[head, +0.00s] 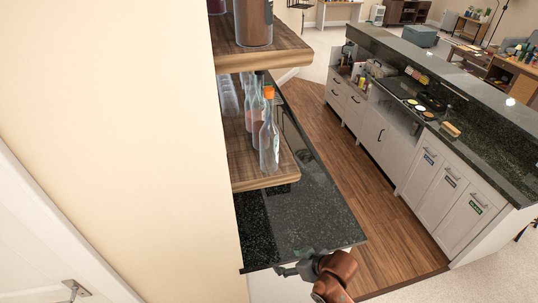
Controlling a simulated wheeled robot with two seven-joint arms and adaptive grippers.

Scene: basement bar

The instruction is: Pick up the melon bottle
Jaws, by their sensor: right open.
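A clear glass bottle (269,145) with an orange cap stands upright near the front end of the lower wooden shelf. Other bottles (256,110), one pinkish, stand close behind it. I cannot read any label, so I cannot tell which one is the melon bottle. My right gripper (284,270) is at the bottom, by the near edge of the dark counter, below the shelf and apart from the bottles. It is open and holds nothing that I can see. My left gripper is out of view.
An upper wooden shelf (262,52) with dark containers (254,22) hangs above the lower shelf (262,175). A beige wall (110,120) fills the left. A bar unit (420,150) stands right, across open wood floor (355,185).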

